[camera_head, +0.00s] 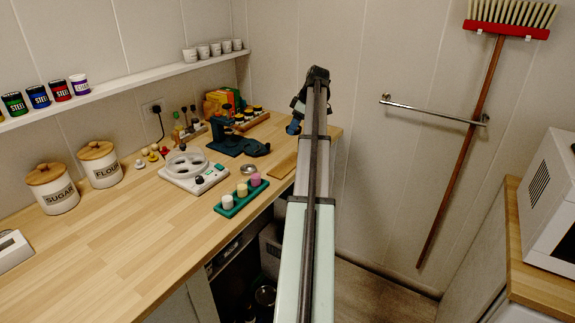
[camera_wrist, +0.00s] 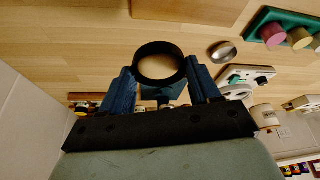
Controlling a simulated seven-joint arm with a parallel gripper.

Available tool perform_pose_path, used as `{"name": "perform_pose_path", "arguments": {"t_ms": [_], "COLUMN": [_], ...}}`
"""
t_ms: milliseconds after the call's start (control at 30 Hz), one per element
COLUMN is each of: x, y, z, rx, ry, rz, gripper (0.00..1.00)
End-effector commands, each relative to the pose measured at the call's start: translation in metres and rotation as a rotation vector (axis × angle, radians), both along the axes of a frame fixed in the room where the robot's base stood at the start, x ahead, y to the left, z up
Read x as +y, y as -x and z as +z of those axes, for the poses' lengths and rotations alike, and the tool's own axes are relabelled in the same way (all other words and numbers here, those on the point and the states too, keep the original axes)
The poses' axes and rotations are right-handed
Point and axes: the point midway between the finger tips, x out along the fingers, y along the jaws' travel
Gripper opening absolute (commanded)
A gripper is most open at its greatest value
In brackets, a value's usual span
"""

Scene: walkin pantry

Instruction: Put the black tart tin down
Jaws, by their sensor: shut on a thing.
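The black tart tin (camera_wrist: 160,52) shows in the wrist view as a dark, round, open ring. It sits between the two blue fingers of my gripper (camera_wrist: 160,80), which is shut on it. Wooden worktop shows through and beyond the ring. In the head view my gripper (camera_head: 294,125) is over the far right end of the wooden counter (camera_head: 110,225). The tin cannot be made out there, being small and largely behind my arm. I cannot tell how high the tin is above the counter.
Left of my gripper stands a dark teal device (camera_head: 236,142). Nearer are a small silver dish (camera_head: 249,169), a green tray (camera_head: 225,208) with coloured cylinders, a wooden board (camera_head: 283,166) and a white device with round wells (camera_head: 194,171). The counter's near left is mostly bare.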

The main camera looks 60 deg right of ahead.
Motion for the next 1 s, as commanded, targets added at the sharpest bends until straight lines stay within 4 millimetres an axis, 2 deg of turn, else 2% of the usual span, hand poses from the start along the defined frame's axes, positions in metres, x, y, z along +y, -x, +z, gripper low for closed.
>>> {"name": "perform_pose_path", "arguments": {"t_ms": [200,433,800,1000], "x": [0.016,0.017,0.018,0.017], "y": [0.009,0.01,0.01,0.01], "z": [-0.005,-0.012,-0.064,-0.078], "rx": [0.0,0.003,0.003,0.003], "ry": [-0.001,-0.011,-0.012,-0.011], "rz": [-0.021,-0.057,-0.059,-0.059], "gripper": [0.33,0.33,0.33,0.33]}}
